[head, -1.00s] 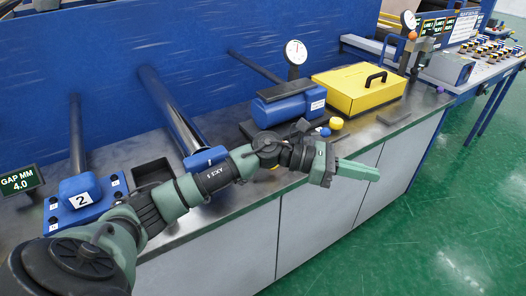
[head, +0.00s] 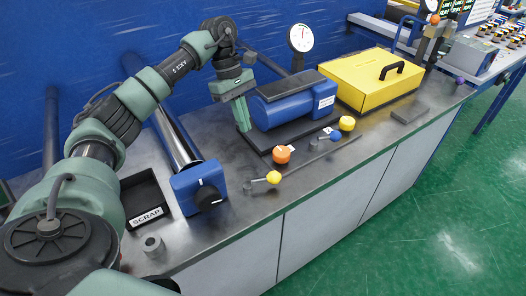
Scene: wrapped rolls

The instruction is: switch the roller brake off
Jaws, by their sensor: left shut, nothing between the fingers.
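A blue end block (head: 196,186) sits at the near end of a metal roller (head: 174,134). A black rotary knob (head: 208,196) with a pale mark is on its front. Small ball-ended handles lie to the right: yellow (head: 273,177), orange (head: 282,154), blue (head: 336,135) and another yellow (head: 347,123). No readable label shows which control is the roller brake. My left gripper (head: 243,127) is shut and empty, pointing down beside the left end of the blue cylinder unit (head: 290,99), behind the orange ball. It is apart from the black knob. My right gripper is out of view.
A scrap tray (head: 147,197) and a small grey ring (head: 152,246) lie left of the end block. A dial gauge (head: 301,38) stands behind the blue unit. A yellow case (head: 372,78) is at the right. Bare bench top lies between the end block and the handles.

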